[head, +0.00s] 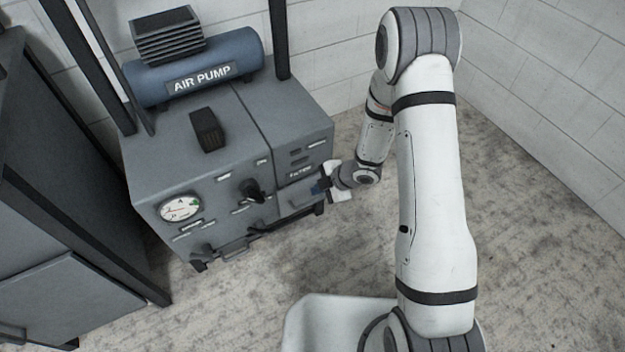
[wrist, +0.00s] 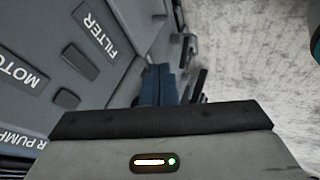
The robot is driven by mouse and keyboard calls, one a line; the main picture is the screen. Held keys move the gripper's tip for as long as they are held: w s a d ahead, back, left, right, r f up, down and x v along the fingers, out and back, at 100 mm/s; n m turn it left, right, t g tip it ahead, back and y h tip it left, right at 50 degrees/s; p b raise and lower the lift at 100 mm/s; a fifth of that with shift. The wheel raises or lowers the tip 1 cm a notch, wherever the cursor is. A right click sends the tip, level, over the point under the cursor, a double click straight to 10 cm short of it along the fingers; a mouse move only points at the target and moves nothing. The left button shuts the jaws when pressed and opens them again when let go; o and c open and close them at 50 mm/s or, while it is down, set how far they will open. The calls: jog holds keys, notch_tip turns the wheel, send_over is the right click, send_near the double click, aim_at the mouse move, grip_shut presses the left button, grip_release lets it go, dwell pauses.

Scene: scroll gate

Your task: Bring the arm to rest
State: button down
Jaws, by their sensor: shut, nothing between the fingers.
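My arm (head: 432,190) reaches up from its base and bends down toward the right front side of the grey air pump cabinet (head: 165,165). My gripper (head: 321,187) is close to the cabinet's lower right front; I cannot tell whether it touches. In the wrist view its blue fingers (wrist: 158,85) are shut together with nothing between them. The cabinet face beside them carries the labels FILTER and MOTOR.
A blue tank (head: 200,70) marked AIR PUMP sits on the cabinet, which has a round gauge (head: 180,208) and a black knob (head: 252,190) in front. A dark cabinet (head: 60,200) stands at the left. Bare floor (head: 540,200) lies at the right, before a white wall.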

jog(key=shift+d+r, duration=0.1)
jog(key=w+d+r+m+t+h+p, duration=0.15)
jog(key=d+r+m+p, duration=0.3)
jog(key=r, duration=0.65)
jog(key=d+r+m+t+h+p, duration=0.1)
jog(key=d+r+m+h+p, duration=0.2)
jog(key=d+r, duration=0.5)
jog(key=w+d+r+m+t+h+p, duration=0.1)
jog(key=d+r+m+h+p, duration=0.25)
jog(key=r, duration=0.95)
jog(key=s+d+r+m+g+p, duration=0.1)
jog(key=s+d+r+m+p, duration=0.1)
jog(key=s+r+m+p, duration=0.45)
jog(key=s+d+r+m+p, duration=0.15)
jog(key=s+r, duration=0.25)
jog(key=r, duration=0.5)
jog(key=s+a+r+m+g+y+p, duration=0.1)
jog(key=s+r+m+p, duration=0.3)
jog(key=s+r, duration=0.5)
jog(key=s+g, duration=0.1)
jog(key=s, duration=0.1)
jog(key=shift+s+a, duration=0.2)
jog(key=shift+s, duration=0.1)
